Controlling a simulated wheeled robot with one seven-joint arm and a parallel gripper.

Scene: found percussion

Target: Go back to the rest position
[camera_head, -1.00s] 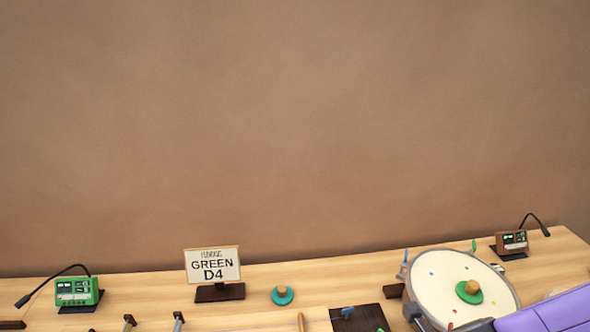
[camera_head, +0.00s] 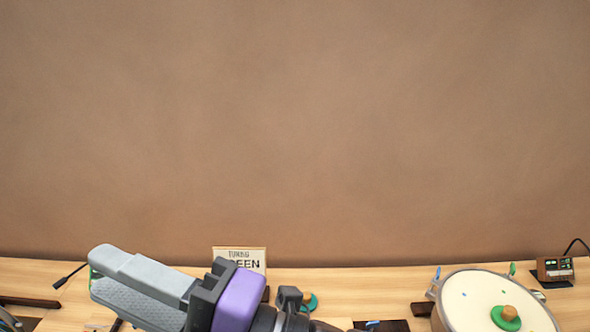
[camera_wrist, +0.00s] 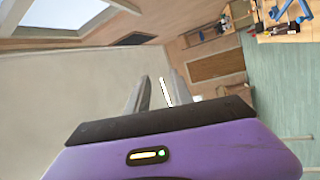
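My gripper (camera_head: 106,274) is raised in front of the bench at the lower left of the head view, with its two grey fingers pointing left. In the wrist view my gripper (camera_wrist: 158,80) has its fingers apart, and I see no held thing between them. The purple wrist housing (camera_head: 238,298) partly covers the tuning sign (camera_head: 240,255). The wrist camera looks out across the room, tilted sideways, not at the bench.
A drum (camera_head: 475,305) with a green-based knob (camera_head: 506,316) on its head stands at the right. A brown box (camera_head: 555,268) with a display is behind it. A teal disc (camera_head: 310,301) lies behind my arm. The wall above is bare.

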